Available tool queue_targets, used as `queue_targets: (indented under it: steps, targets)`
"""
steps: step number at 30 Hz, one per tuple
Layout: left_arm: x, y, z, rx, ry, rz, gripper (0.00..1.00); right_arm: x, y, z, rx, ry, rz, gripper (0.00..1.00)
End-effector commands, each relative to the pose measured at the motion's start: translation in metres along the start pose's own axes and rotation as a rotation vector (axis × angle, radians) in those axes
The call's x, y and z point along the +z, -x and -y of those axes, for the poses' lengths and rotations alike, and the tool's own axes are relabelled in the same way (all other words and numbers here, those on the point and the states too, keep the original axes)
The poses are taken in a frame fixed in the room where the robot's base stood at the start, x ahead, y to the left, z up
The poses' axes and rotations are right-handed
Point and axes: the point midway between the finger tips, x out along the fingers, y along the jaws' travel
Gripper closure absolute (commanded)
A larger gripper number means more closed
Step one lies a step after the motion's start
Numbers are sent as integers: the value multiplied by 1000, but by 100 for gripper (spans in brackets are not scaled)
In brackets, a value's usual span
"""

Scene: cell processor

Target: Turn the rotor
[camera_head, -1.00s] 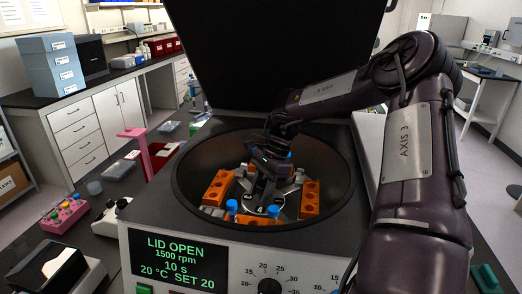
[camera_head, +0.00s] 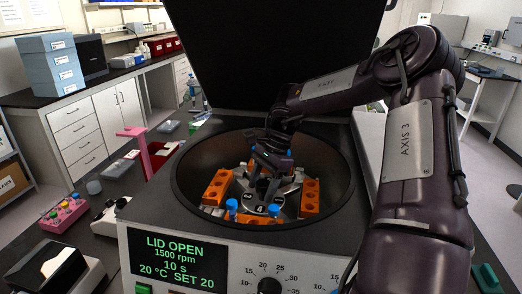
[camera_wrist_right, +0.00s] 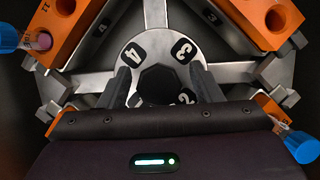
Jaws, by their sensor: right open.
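The rotor (camera_head: 284,206) sits in the open centrifuge bowl; its metal arms carry orange buckets (camera_head: 218,187). Its hub plate with number labels shows in the right wrist view (camera_wrist_right: 133,54), with a dark round knob (camera_wrist_right: 158,86) at the centre. My right gripper (camera_head: 264,182) is open above the hub. In the wrist view its two fingers (camera_wrist_right: 161,72) lie on either side of the knob; contact cannot be told. My left gripper is not in view.
The bowl rim (camera_head: 181,199) surrounds the rotor and my gripper. The raised black lid (camera_head: 270,60) stands behind. The front panel display (camera_head: 176,263) reads LID OPEN. A pink tube rack (camera_head: 62,217) stands on the bench to the left.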

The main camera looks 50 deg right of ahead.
Motion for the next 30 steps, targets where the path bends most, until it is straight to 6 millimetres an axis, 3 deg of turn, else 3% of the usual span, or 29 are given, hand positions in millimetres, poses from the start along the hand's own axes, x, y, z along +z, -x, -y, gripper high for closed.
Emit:
queue_targets:
  steps: [6,12,30]
  targets:
    - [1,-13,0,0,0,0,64,-1,37,1,-4,1,-4,41]
    - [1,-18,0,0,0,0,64,-1,61,0,-1,-1,-2,41]
    - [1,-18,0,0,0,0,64,0,66,0,0,-1,0,41]
